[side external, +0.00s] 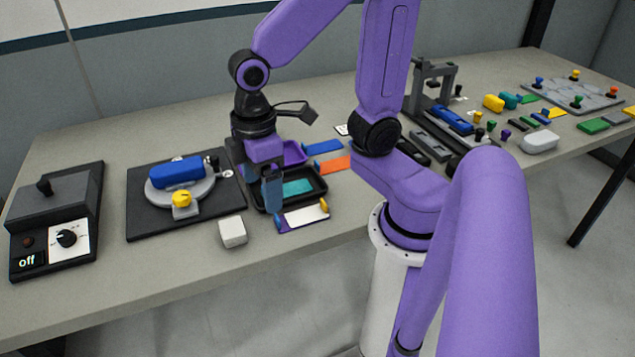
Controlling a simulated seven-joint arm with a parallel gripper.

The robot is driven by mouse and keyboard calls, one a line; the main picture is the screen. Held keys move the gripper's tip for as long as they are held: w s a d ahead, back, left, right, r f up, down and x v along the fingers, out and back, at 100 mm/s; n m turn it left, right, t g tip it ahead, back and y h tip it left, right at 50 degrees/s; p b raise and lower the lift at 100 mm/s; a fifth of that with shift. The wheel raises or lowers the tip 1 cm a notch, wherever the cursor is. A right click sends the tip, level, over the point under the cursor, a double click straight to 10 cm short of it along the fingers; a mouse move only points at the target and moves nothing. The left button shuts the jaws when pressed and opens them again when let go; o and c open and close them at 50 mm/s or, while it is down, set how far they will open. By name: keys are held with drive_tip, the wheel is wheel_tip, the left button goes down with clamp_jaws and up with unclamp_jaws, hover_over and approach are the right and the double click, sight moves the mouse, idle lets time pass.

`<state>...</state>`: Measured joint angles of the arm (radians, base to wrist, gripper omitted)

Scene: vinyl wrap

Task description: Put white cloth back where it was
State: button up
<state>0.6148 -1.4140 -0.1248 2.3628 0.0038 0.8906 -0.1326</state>
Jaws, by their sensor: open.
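My gripper (271,196) points down over the left part of a black tray (318,199), with its jaws open and no held object visible between them. One finger hides part of the tray. A small white block (232,232) sits on the bare table just left of the tray's front corner. A flat white piece (301,216) lies in front of the tray on a blue-purple strip, with a yellow bit at its right end. I cannot tell for sure which white item is the cloth. A teal piece (298,187) lies inside the tray.
A black board (137,221) with a turntable, blue block (178,172) and yellow knob stands left of my gripper. A control box (55,225) reads "off" at far left. Blue and orange (335,165) strips lie right of the tray. Several tools crowd the right; the front-left table is clear.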

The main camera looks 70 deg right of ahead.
drive_tip(key=s+d+n, duration=0.2)
drive_tip(key=s, duration=0.8)
drive_tip(key=shift+d+r, duration=0.15)
drive_tip(key=shift+d, duration=0.25)
